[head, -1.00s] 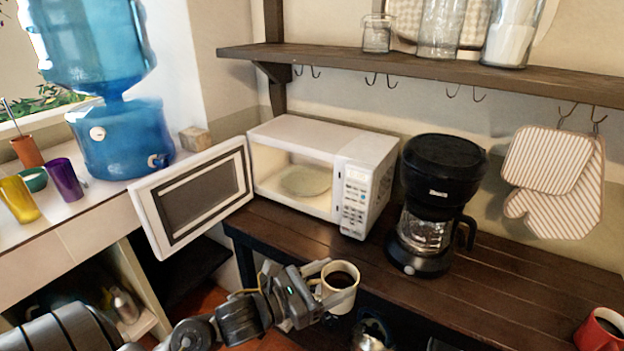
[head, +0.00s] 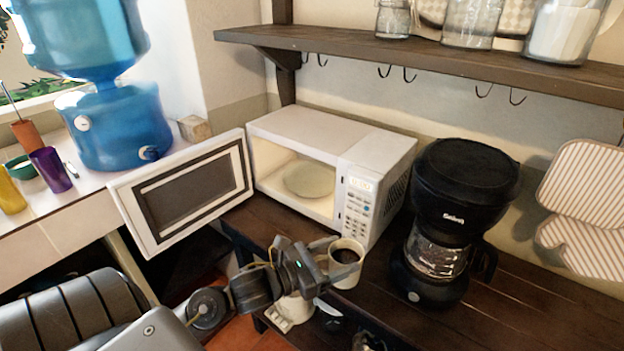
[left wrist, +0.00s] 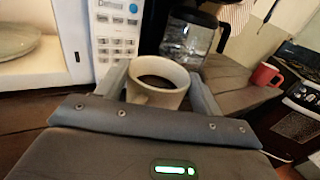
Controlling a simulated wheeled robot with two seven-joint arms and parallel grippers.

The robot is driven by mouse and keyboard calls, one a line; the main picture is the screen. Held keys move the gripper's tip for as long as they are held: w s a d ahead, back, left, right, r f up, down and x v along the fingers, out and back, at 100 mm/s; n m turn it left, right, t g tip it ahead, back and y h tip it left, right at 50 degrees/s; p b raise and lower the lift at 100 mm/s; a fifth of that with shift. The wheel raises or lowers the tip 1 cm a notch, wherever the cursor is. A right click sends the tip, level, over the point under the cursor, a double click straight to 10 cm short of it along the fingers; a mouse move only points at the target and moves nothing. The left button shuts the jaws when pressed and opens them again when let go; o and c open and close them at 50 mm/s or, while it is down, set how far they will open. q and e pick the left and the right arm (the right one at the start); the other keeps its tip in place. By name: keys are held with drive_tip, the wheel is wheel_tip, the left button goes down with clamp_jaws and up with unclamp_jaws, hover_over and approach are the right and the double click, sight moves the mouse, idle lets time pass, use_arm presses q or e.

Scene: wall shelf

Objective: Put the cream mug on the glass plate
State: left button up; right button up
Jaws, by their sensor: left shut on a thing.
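The cream mug (head: 346,266) holds dark liquid and is upright. My left gripper (head: 334,254) is shut on it, in front of the microwave's right side near the table's front edge. In the left wrist view the mug (left wrist: 158,84) sits between the two fingers (left wrist: 160,92). The glass plate (head: 310,181) lies inside the open microwave, and part of it shows at the left wrist view's left edge (left wrist: 14,38). I cannot tell whether the mug touches the table. My right gripper is not in view.
The white microwave (head: 372,165) has its door (head: 190,195) swung open to the left. A black coffee maker (head: 462,190) stands to the right. A shelf (head: 440,62) with hooks runs above. A red mug (left wrist: 266,75) is further right in the left wrist view.

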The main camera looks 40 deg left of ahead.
use_arm(q)
drive_tip(key=w+a+n+t+y, duration=0.1)
drive_tip(key=w+a+n+y, duration=0.2)
drive_tip(key=a, duration=1.2)
drive_tip(key=w+a+r+n+y+b, duration=0.1)
drive_tip(key=a+r+y, duration=0.4)
drive_tip(key=a, duration=0.6)
wheel_tip(320, 180, up, 2)
drive_tip(key=shift+w+a+r+n+t, duration=0.2)
drive_tip(key=shift+w+a+n+t, duration=0.15)
drive_tip(key=shift+w+n, duration=0.3)
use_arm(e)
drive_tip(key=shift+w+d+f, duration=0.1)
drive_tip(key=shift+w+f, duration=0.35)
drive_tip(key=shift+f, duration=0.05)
use_arm(q)
drive_tip(key=shift+w, duration=0.1)
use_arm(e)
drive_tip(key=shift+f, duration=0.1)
